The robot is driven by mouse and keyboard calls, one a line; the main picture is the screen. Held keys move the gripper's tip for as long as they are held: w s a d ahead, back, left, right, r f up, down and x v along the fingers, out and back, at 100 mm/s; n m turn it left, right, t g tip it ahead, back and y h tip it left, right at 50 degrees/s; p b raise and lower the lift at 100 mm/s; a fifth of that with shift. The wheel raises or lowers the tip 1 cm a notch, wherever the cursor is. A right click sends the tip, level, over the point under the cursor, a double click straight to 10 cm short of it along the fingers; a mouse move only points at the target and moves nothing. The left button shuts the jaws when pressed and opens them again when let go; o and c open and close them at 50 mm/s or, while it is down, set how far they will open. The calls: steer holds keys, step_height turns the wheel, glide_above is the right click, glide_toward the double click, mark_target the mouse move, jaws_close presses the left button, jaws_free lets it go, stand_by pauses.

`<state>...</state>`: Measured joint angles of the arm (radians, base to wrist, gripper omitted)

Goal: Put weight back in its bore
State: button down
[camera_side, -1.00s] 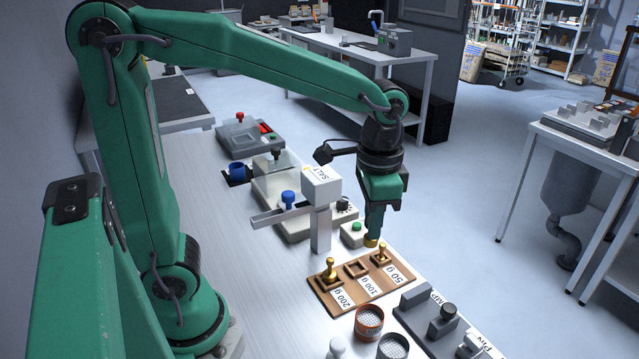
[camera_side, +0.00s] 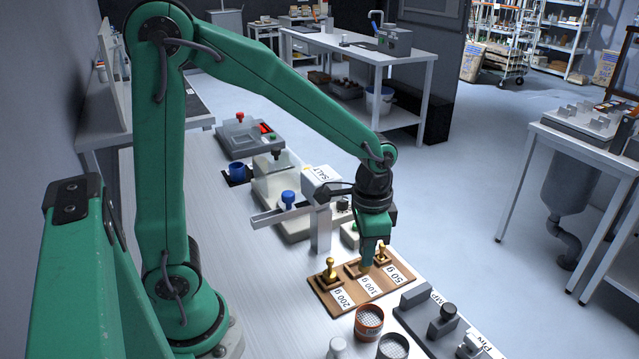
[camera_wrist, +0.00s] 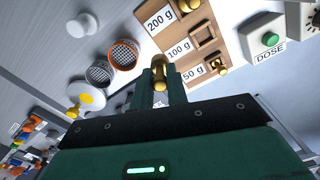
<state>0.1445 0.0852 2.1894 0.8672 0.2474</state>
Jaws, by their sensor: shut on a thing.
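The brown weight block (camera_side: 319,287) lies on the bench, with labels for 200 g, 100 g and 50 g. A brass weight (camera_side: 331,268) stands in the 200 g place and a smaller one (camera_side: 382,254) in the 50 g place. The middle 100 g bore (camera_wrist: 204,35) looks empty in the wrist view. My gripper (camera_side: 368,262) points down close over the middle of the block. It is shut on a brass weight (camera_wrist: 159,84), which shows between the fingers. In the side view I cannot tell whether this weight touches the block.
The salt hopper (camera_side: 321,178) stands just behind the block, close to my gripper. Two mesh-topped cups (camera_side: 369,320) are in front. A grey fixture (camera_side: 443,322) is to the right. The green dose button (camera_wrist: 270,39) is on a white box beside the block.

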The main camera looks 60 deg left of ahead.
steer(key=w+a+f, duration=0.1)
steer(key=a, duration=0.1)
steer(key=w+a+f, duration=0.1)
steer(key=a+f, duration=0.1)
steer(key=a, duration=0.1)
steer(key=w+a+f, duration=0.2)
steer(key=shift+a+f, duration=0.1)
steer(key=shift+a, duration=0.3)
steer(key=shift+f, duration=2)
steer(key=shift+f, duration=0.15)
steer(key=c, duration=1.4)
jaws_free()
steer(key=shift+r, duration=0.2)
step_height(320, 180, up, 12)
steer(key=shift+s+r, duration=0.1)
